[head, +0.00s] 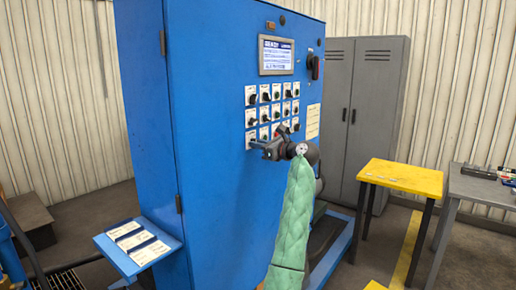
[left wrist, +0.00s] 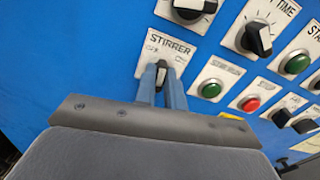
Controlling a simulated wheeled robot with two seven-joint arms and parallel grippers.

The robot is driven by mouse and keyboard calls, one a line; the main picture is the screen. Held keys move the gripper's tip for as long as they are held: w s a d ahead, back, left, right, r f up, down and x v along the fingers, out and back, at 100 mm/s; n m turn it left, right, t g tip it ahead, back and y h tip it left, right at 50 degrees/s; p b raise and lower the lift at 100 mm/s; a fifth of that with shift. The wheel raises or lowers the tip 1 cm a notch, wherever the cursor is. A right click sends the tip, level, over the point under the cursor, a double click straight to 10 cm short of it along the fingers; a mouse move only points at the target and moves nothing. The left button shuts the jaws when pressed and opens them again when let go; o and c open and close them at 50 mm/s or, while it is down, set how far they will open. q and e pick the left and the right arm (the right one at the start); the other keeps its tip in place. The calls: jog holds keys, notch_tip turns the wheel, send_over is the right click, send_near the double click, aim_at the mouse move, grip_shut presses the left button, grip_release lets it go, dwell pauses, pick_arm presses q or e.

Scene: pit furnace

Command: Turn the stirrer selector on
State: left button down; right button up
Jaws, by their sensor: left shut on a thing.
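The stirrer selector (left wrist: 161,74) is a small black knob on a white plate marked STIRRER, on the blue panel in the left wrist view. My left gripper (left wrist: 162,90) has its two blue-grey fingers on either side of the knob, shut on it. In the head view my left gripper (head: 256,147) is at the lower left of the control rows, and it hides the selector there. The small marks on the plate are too blurred to read. My right gripper is in neither view.
The blue cabinet (head: 190,120) carries a screen (head: 276,56) above rows of knobs and buttons. Close to the selector are another black knob (left wrist: 194,8), a green button (left wrist: 211,89) and a red button (left wrist: 250,104). A yellow table (head: 402,177) and grey locker (head: 366,100) stand right.

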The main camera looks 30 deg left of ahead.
pick_arm(q)
jog(key=shift+w+m+b, duration=0.15)
jog(key=shift+m+b, duration=0.4)
jog(key=shift+m, duration=3.25)
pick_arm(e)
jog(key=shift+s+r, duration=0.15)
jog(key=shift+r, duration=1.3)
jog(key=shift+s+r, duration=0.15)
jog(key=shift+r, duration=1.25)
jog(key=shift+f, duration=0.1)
pick_arm(q)
jog(key=shift+r, duration=0.1)
jog(key=c, duration=1.5)
grip_release()
jog(key=shift+d, duration=0.1)
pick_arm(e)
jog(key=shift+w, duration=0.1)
